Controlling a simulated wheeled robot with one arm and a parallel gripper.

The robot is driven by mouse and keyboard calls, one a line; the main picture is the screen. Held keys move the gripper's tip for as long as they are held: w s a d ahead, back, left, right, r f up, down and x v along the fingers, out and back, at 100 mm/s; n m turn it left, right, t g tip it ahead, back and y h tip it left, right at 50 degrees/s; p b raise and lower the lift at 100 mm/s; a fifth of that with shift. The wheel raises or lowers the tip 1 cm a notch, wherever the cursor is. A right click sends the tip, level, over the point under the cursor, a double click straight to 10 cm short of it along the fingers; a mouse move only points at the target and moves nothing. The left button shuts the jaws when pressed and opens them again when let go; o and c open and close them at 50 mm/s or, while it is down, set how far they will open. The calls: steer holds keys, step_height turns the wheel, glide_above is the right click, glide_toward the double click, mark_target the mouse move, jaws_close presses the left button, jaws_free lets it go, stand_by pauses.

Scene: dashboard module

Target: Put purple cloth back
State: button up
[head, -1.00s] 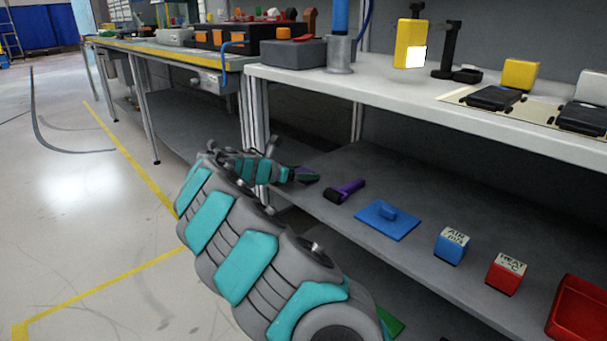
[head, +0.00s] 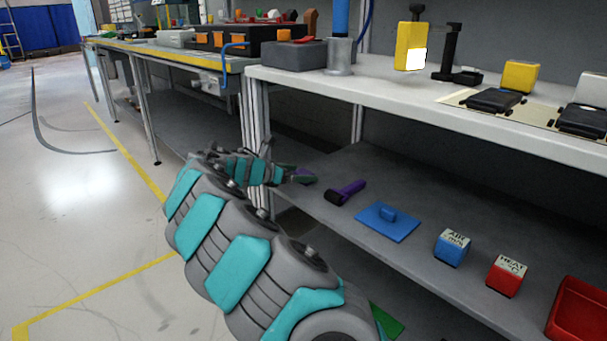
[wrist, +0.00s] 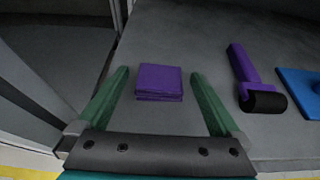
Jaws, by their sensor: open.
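The purple cloth (wrist: 159,82) is a folded square stack lying flat on the grey lower shelf. In the wrist view it lies between the lines of my two green fingers, closer to their tips than to the palm. My gripper (wrist: 160,76) is open, with a visible gap on each side of the cloth, and holds nothing. In the head view my gripper (head: 298,176) is low over the left part of the lower shelf, and the cloth is mostly hidden by it.
A purple-handled roller (head: 345,193) lies right of the cloth, then a blue pad with a handle (head: 388,221), a blue box (head: 452,247), a red box (head: 506,275) and a red bin (head: 583,315). A metal post (head: 255,125) stands at left; the white upper shelf (head: 400,95) overhangs.

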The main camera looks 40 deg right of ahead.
steer(key=v, duration=0.9)
steer(key=shift+a+r+p, duration=0.25)
steer(key=shift+a+p, duration=0.1)
steer(key=shift+a, duration=0.05)
steer(key=shift+s, duration=0.1)
steer(key=shift+s, duration=0.1)
